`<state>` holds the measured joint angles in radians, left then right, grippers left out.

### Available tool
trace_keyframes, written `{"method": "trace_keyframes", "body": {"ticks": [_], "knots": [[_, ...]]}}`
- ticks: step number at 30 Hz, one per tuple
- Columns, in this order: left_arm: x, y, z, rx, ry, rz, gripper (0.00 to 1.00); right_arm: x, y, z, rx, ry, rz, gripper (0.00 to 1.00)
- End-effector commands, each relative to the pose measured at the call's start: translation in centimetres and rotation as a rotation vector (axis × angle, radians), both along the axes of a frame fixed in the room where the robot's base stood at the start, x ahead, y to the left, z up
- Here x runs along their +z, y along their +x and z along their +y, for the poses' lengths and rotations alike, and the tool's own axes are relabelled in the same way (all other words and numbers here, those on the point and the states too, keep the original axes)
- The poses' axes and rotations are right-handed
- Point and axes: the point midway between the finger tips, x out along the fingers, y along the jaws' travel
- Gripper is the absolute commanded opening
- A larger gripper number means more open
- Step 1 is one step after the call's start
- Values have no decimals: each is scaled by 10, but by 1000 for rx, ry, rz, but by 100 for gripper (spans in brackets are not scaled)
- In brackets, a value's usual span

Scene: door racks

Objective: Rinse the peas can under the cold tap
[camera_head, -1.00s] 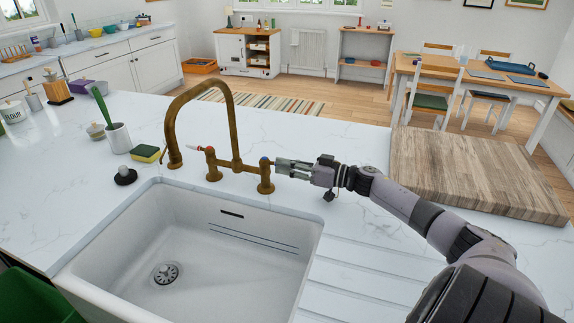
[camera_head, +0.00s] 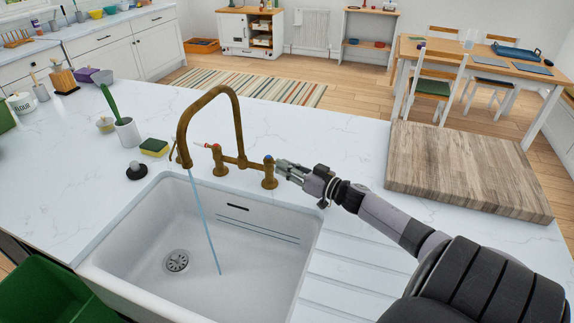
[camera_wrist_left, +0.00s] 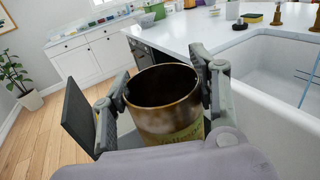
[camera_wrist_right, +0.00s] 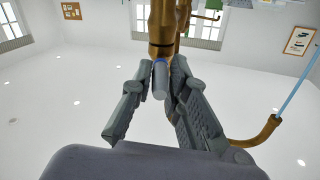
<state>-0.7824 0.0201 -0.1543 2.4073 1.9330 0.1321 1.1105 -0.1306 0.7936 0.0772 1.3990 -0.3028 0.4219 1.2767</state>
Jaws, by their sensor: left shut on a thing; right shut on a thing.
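The brass tap (camera_head: 238,122) stands behind the white sink (camera_head: 150,262). A thin blue stream of water (camera_head: 205,222) runs from its spout into the basin. My right gripper (camera_head: 281,166) is shut on the blue-marked tap handle, whose grey lever (camera_wrist_right: 160,82) shows between its fingers in the right wrist view. My left gripper (camera_wrist_left: 166,76) is shut around an open-topped can (camera_wrist_left: 168,122), brown and stained with a greenish label.
A sponge (camera_head: 154,147), a black stopper (camera_head: 136,171) and a white pot with a green brush (camera_head: 126,133) stand left of the tap. A wooden board (camera_head: 466,170) lies on the right of the counter. A green bin (camera_head: 50,292) is at the lower left.

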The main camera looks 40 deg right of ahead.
Motion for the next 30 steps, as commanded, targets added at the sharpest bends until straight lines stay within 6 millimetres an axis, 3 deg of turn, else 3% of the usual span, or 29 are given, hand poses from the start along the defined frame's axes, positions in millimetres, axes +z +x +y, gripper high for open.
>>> {"method": "trace_keyframes", "body": {"ticks": [10,20,26,30], "knots": [[0,0,0,0,0,0,27,2,1,0,1,1,-3,36],[0,0,0,0,0,0,27,0,-2,0,1,1,0,36],[0,0,0,0,0,0,27,-1,-24,-5,1,1,3,36],[0,0,0,0,0,0,27,-2,-50,-10,2,2,4,36]]}}
